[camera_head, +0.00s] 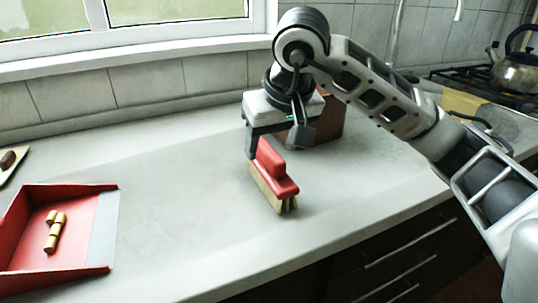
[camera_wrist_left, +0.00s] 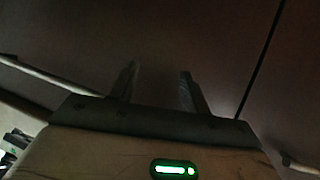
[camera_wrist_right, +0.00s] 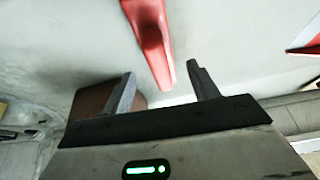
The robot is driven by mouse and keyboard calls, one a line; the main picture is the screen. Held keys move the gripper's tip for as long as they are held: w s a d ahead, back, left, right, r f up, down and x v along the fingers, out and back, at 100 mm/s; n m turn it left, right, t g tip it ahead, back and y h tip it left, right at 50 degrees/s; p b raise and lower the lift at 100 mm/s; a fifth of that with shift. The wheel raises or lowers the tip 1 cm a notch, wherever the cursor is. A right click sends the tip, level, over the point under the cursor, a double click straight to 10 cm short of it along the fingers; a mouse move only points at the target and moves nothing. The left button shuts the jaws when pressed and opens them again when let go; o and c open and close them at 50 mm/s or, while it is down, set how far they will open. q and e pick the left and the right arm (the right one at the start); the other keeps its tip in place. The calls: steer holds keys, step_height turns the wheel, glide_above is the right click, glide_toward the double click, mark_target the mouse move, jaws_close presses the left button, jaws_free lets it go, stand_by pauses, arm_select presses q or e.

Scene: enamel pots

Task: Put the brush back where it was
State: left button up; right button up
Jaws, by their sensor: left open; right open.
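The brush (camera_head: 275,172) has a red handle and pale bristles. It stands bristles down on the grey counter, right of centre. My right gripper (camera_head: 272,143) is open just behind and above the brush's far end. In the right wrist view the red handle (camera_wrist_right: 152,38) lies just beyond the open fingers, its near end close to the gap between the tips. I cannot tell whether a finger touches it. My left gripper (camera_wrist_left: 158,72) shows only in its own wrist view, open and empty, facing a dark brown surface.
A red dustpan (camera_head: 100,188) with several gold cylinders (camera_head: 54,231) sits at the left. A pale board (camera_head: 14,165) with a brown piece lies at the far left. A brown block (camera_head: 328,124) stands behind my right gripper. The middle of the counter (camera_head: 180,180) is clear.

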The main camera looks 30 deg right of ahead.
steer(key=v, duration=0.6)
steer(key=shift+s+r+p, duration=0.1)
steer(key=shift+r+p, duration=0.15)
steer(key=shift+p, duration=0.1)
